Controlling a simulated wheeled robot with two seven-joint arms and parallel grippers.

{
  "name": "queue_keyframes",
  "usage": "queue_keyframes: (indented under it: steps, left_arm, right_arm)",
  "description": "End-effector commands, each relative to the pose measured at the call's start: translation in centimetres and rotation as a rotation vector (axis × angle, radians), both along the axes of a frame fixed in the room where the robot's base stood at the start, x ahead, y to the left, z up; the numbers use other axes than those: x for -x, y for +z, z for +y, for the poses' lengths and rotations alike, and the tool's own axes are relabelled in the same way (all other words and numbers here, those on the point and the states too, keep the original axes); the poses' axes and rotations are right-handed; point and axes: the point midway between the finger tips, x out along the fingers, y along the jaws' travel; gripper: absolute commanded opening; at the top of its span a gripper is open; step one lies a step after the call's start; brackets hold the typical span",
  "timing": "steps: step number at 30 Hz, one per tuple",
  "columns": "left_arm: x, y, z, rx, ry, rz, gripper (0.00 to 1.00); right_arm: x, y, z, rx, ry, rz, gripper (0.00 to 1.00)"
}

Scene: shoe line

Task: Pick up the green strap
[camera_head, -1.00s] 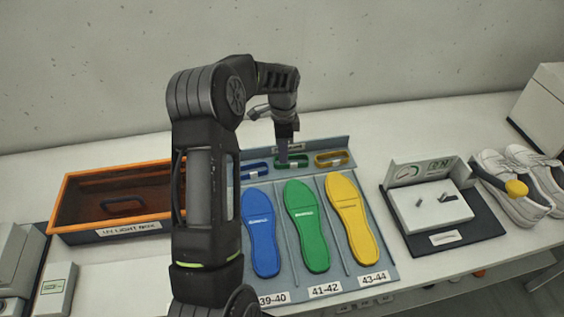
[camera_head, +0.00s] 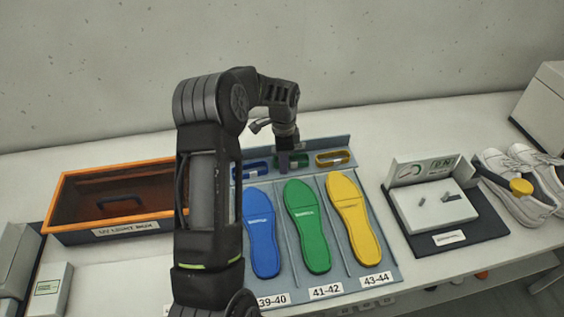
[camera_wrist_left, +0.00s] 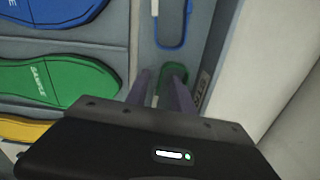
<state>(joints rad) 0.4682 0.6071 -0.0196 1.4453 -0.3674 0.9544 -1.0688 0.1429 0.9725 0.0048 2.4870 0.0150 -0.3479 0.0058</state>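The green strap (camera_head: 300,160) is a small loop on the back ledge of the insole tray (camera_head: 340,145), between the blue strap (camera_head: 252,170) and the yellow strap (camera_head: 333,158). My left gripper (camera_head: 284,170) is down at the green strap and hides part of it in the head view. In the left wrist view, the left gripper (camera_wrist_left: 160,85) has its two fingers apart, with the green strap (camera_wrist_left: 174,70) at and between the fingertips. I cannot tell if the fingers touch it. My right gripper is not in view.
Blue (camera_head: 261,235), green (camera_head: 308,228) and yellow (camera_head: 354,220) insoles lie in front of the straps. An orange-rimmed UV light box (camera_head: 75,230) stands left. A white device on a dark base (camera_head: 470,240) and white shoes (camera_head: 520,205) are at right. A wall is behind.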

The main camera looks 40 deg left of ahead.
Motion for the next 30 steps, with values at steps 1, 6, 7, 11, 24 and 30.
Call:
queue_keyframes:
  steps: [1,6,7,11,24,30]
  left_arm:
    - [0.00,0.01,0.00,0.000,0.000,0.000,0.29]
    - [0.00,0.01,0.00,0.000,0.000,0.000,0.29]
    - [0.00,0.01,0.00,0.000,0.000,0.000,0.29]
    - [0.00,0.01,0.00,0.000,0.000,0.000,0.18]
    - [0.00,0.01,0.00,0.000,0.000,0.000,0.00]
    - [-0.01,0.01,-0.01,0.000,0.000,0.000,0.00]
  right_arm:
    - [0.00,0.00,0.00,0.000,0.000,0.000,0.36]
    - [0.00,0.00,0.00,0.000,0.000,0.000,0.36]
    - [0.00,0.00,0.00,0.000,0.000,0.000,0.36]
    - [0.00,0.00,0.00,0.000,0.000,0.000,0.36]
    - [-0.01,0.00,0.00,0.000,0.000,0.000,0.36]
    - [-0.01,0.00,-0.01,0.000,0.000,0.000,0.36]
